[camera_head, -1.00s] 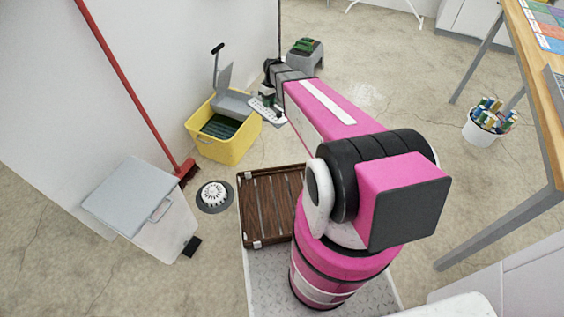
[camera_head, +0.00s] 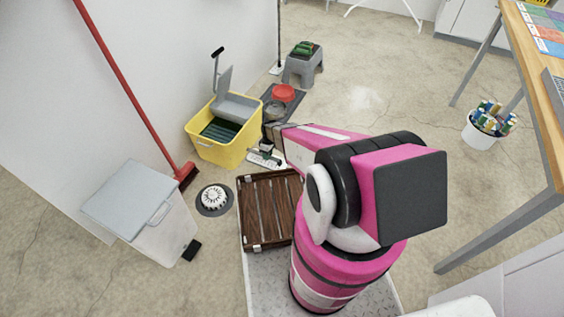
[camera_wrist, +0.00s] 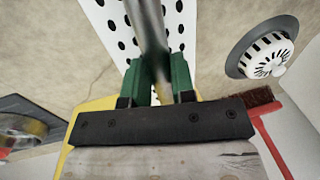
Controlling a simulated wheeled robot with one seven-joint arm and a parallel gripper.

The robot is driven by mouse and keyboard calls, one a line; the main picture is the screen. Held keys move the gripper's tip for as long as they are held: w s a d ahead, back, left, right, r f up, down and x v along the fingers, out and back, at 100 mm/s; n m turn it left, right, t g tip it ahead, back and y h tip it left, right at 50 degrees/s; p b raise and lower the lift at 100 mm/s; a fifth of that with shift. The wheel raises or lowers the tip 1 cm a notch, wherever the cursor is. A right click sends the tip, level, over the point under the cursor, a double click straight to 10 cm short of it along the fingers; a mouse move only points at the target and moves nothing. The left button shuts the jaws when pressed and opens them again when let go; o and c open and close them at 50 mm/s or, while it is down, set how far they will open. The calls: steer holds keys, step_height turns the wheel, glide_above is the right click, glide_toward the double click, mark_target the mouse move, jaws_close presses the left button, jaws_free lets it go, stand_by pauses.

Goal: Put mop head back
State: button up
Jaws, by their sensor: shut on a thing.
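A white plate with rows of dark holes (camera_wrist: 110,25) extends beyond my gripper (camera_wrist: 155,78) in the wrist view; it looks like the mop head. Green brackets and a grey metal rod lie across it, near the fingers. My gripper is shut on it; the exact contact is hard to make out. In the head view, the mop head (camera_head: 266,159) is low over the floor, just in front of the yellow bucket (camera_head: 217,148) and behind the slatted wooden crate. My gripper is mostly hidden there behind my arm. I cannot tell whether the mop head touches the floor.
A dark mat (camera_head: 292,98) with a red-lidded container (camera_head: 284,93) lies right of the bucket. A grey stool (camera_head: 304,68) stands behind. A white slotted dome (camera_head: 213,196), red broom (camera_head: 184,171), lidded bin (camera_head: 165,225) and wooden crate (camera_head: 251,241) are nearby. Open floor lies right.

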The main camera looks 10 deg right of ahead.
steer(key=shift+w+d+f, duration=0.8)
steer(key=shift+d+f, duration=0.7)
steer(key=shift+f, duration=0.15)
steer(key=shift+w+d+f, duration=0.75)
steer(key=shift+d+f, duration=0.8)
steer(key=shift+f, duration=0.15)
steer(key=shift+w+d+f, duration=0.8)
steer(key=shift+d+f, duration=0.7)
steer(key=shift+f, duration=0.15)
steer(key=shift+f, duration=0.15)
steer(key=o, duration=0.9)
